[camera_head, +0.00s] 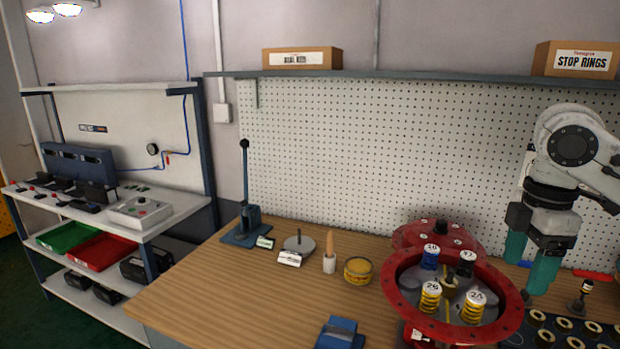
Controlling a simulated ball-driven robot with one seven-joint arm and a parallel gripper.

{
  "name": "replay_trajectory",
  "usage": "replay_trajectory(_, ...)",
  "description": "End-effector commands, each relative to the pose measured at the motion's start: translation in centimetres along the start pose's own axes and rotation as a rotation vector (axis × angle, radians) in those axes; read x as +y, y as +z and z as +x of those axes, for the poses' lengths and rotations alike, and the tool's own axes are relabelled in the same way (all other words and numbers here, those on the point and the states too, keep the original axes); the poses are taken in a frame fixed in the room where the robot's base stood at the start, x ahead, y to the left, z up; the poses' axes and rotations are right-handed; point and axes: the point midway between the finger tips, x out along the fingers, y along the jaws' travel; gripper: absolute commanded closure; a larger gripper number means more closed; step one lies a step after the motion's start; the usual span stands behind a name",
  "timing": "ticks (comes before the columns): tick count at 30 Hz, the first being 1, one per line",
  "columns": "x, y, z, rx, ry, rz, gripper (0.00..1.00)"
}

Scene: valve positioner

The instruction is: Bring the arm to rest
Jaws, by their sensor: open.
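My gripper (528,261) hangs at the right, pointing down, with two teal fingers. They stand apart and I see nothing held between them. It is beside the right rim of a red round valve housing (400,290) on the wooden bench. I cannot tell whether a finger touches the rim. Inside the housing stand numbered springs: a blue one (430,258), a black one (465,266) and two yellow ones (430,299) (473,308). My white arm bends above the gripper and runs off the right edge.
The wooden bench (220,295) carries a lever press (247,210), a yellow tin (358,270), a brush (330,252) and a blue block (340,334). Pegboard (330,140) stands behind.

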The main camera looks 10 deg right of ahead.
Motion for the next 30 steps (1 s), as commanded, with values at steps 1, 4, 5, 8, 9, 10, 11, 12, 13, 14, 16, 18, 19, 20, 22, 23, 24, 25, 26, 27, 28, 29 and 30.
replay_trajectory(1, 0.0, 0.0, 0.0, 0.000, 0.000, 0.000, 0.31)
replay_trajectory(4, 0.1, -0.8, 0.3, 0.016, 0.008, -0.004, 0.31)
replay_trajectory(5, 0.2, -1.0, 0.4, 0.023, 0.012, -0.005, 0.31)
replay_trajectory(8, 0.4, -2.0, 0.6, 0.046, 0.027, -0.007, 0.31)
replay_trajectory(9, 0.5, -2.4, 0.8, 0.055, 0.032, -0.007, 0.31)
replay_trajectory(10, 0.6, -2.7, 0.8, 0.062, 0.036, -0.007, 0.31)
replay_trajectory(11, 0.6, -3.1, 1.0, 0.072, 0.041, -0.007, 0.31)
replay_trajectory(12, 0.8, -3.6, 1.1, 0.083, 0.049, -0.007, 0.31)
replay_trajectory(13, 0.8, -4.0, 1.2, 0.093, 0.053, -0.007, 0.31)
replay_trajectory(14, 0.9, -4.4, 1.4, 0.104, 0.058, -0.007, 0.31)
replay_trajectory(16, 1.0, -5.6, 1.7, 0.132, 0.072, -0.006, 0.31)
replay_trajectory(18, 1.2, -6.8, 2.1, 0.164, 0.086, -0.002, 0.31)
replay_trajectory(19, 1.2, -7.3, 2.3, 0.179, 0.093, 0.001, 0.31)
replay_trajectory(20, 1.3, -7.9, 2.5, 0.195, 0.099, 0.004, 0.31)
replay_trajectory(22, 1.4, -9.4, 3.0, 0.237, 0.113, 0.013, 0.31)
replay_trajectory(23, 1.4, -10.2, 3.3, 0.258, 0.120, 0.020, 0.31)
replay_trajectory(24, 1.4, -11.2, 3.7, 0.289, 0.128, 0.029, 0.31)
replay_trajectory(25, 1.3, -12.1, 4.0, 0.315, 0.133, 0.038, 0.31)
replay_trajectory(26, 1.3, -12.9, 4.5, 0.341, 0.138, 0.050, 0.31)
replay_trajectory(27, 1.2, -14.1, 5.0, 0.378, 0.144, 0.069, 0.31)
replay_trajectory(28, 1.1, -15.0, 5.5, 0.408, 0.147, 0.086, 0.31)
replay_trajectory(29, 0.9, -15.8, 6.0, 0.436, 0.149, 0.105, 0.31)
replay_trajectory(30, 0.7, -16.9, 6.7, 0.472, 0.150, 0.134, 0.31)
